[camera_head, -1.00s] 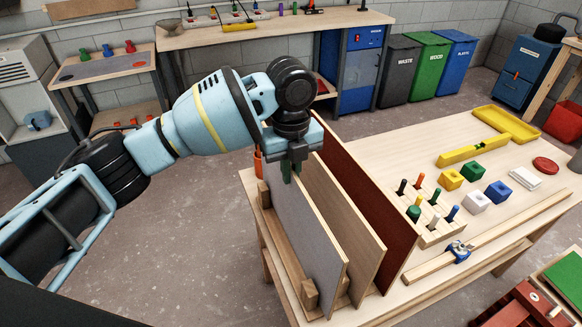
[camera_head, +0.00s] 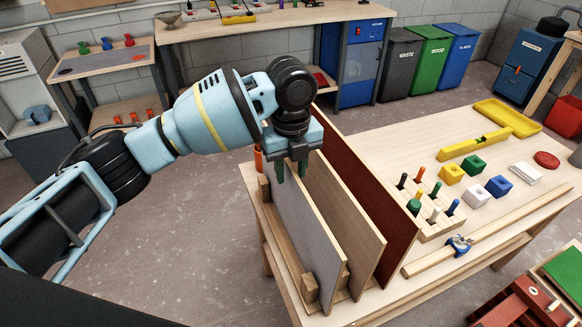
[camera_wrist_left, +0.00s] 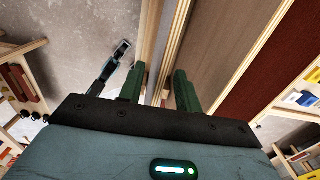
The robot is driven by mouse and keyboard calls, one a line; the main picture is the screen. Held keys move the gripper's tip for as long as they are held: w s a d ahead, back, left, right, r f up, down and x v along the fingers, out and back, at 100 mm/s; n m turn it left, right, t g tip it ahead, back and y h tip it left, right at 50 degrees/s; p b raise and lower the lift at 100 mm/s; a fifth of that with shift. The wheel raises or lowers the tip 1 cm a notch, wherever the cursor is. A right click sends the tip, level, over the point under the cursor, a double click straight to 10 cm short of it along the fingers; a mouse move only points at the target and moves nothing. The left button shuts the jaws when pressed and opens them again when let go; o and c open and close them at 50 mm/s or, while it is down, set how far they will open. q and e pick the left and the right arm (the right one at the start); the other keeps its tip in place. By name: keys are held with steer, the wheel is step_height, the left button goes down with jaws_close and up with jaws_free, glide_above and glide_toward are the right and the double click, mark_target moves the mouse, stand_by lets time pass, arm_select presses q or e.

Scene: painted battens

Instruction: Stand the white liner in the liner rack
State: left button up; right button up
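The white liner (camera_head: 308,238), a thin pale grey-white panel with a wood-coloured edge, stands on its long edge in the wooden liner rack (camera_head: 282,250) at the table's left edge. Its lower edge is partly hidden behind the rack's rail. My left gripper (camera_head: 291,169) is at the liner's far upper end. Its two green fingers are apart, and they also show spread in the left wrist view (camera_wrist_left: 160,88), with panel edges running between and beyond them. Whether a finger still touches the liner I cannot tell. My right gripper is not in view.
A plain wooden panel (camera_head: 345,225) and a taller dark red panel (camera_head: 385,225) stand close to the liner's right. Further right are a peg block (camera_head: 432,212), coloured blocks, a yellow tray (camera_head: 506,118) and a long batten (camera_head: 500,228). Floor left of the table is clear.

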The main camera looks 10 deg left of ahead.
arm_select(q)
steer(key=shift+f, duration=0.1)
steer(key=shift+r, duration=4)
